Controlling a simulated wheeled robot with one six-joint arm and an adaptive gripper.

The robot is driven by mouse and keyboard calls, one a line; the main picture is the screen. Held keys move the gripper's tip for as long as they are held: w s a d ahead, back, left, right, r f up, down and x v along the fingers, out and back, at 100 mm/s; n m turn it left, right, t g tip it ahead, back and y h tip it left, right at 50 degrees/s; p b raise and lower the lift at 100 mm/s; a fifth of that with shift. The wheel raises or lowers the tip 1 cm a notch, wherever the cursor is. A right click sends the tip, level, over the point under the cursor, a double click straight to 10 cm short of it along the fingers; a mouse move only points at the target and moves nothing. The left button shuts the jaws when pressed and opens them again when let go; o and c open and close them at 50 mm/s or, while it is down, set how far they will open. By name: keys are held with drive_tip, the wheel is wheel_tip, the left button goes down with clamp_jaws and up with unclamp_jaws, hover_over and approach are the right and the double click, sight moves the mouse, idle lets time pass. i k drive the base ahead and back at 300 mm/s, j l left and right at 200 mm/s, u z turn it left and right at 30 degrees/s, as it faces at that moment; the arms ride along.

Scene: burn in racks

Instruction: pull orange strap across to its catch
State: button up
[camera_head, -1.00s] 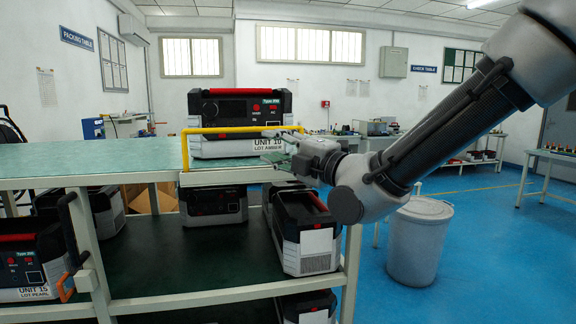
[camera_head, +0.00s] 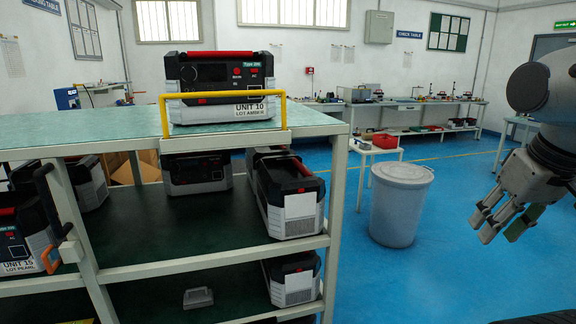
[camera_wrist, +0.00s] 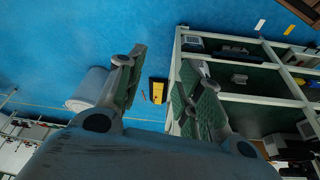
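A small orange piece (camera_head: 48,259), which may be the orange strap or its end, hangs by the left front post of the rack, beside Unit 15. A black curved bar (camera_head: 46,200) is just above it. I cannot make out a catch for certain. A yellow bar (camera_head: 222,95) stands across the front of Unit 10 (camera_head: 222,84) on the top shelf, its legs down at the shelf edge. My gripper (camera_head: 497,224) is at the far right, well away from the rack and over the floor. In the wrist view (camera_wrist: 156,90) its fingers are apart with nothing between them.
The rack (camera_head: 215,258) has green shelves with several more units on the lower levels. A white lidded bin (camera_head: 398,205) stands on the blue floor between the rack and my gripper. Benches line the back wall. Floor right of the bin is clear.

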sight(53, 252)
drive_tip(key=k+j+u, duration=0.1)
drive_tip(key=u, duration=0.4)
drive_tip(key=i+l+u, duration=0.1)
drive_tip(key=u, duration=1.2)
